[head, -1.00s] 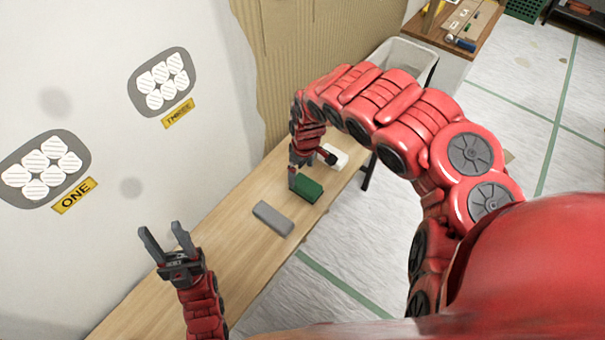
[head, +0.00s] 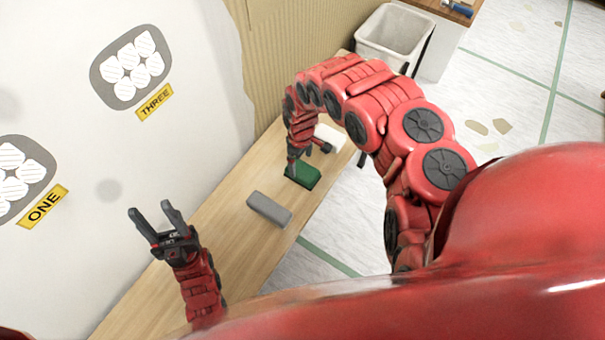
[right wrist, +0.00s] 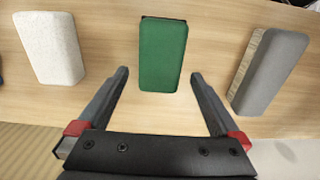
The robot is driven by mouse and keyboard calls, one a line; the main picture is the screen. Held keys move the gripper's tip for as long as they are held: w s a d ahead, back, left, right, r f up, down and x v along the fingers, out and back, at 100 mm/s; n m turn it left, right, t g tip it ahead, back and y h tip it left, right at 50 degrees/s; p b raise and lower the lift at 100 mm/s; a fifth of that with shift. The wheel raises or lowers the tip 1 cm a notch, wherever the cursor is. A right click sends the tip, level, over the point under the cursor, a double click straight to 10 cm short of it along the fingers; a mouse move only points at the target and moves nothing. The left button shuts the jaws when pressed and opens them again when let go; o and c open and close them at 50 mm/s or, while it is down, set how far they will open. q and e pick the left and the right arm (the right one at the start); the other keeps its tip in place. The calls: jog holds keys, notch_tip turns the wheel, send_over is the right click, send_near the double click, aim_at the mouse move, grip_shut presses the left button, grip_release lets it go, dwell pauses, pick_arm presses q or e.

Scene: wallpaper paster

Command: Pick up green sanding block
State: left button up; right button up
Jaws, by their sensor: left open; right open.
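The green sanding block (head: 304,175) lies on the wooden table between a grey block and a white block. In the right wrist view the green block (right wrist: 163,55) lies ahead of my open right gripper (right wrist: 160,75), centred between its fingers, with its near end about level with the fingertips. My right gripper (head: 308,158) is above and beside the green block in the head view; I cannot tell the exact height gap. My left gripper (head: 156,214) is open and empty, raised near the wall at the left.
The grey block (head: 269,208) lies nearer on the wooden table (head: 235,222), and the white block (head: 330,137) lies farther. The grey block (right wrist: 268,70) and white block (right wrist: 49,47) flank the green one in the right wrist view. A white bin (head: 392,38) stands beyond the table.

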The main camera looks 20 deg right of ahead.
aim_at(301, 168)
jog(key=shift+s+f, duration=0.15)
jog(key=shift+f, duration=2.6)
jog(key=c, duration=1.3)
jog(key=shift+r, duration=0.1)
jog(key=shift+r, duration=0.85)
notch_tip(301, 168, up, 8)
jog(key=shift+r+p, duration=0.15)
jog(key=shift+p, duration=0.75)
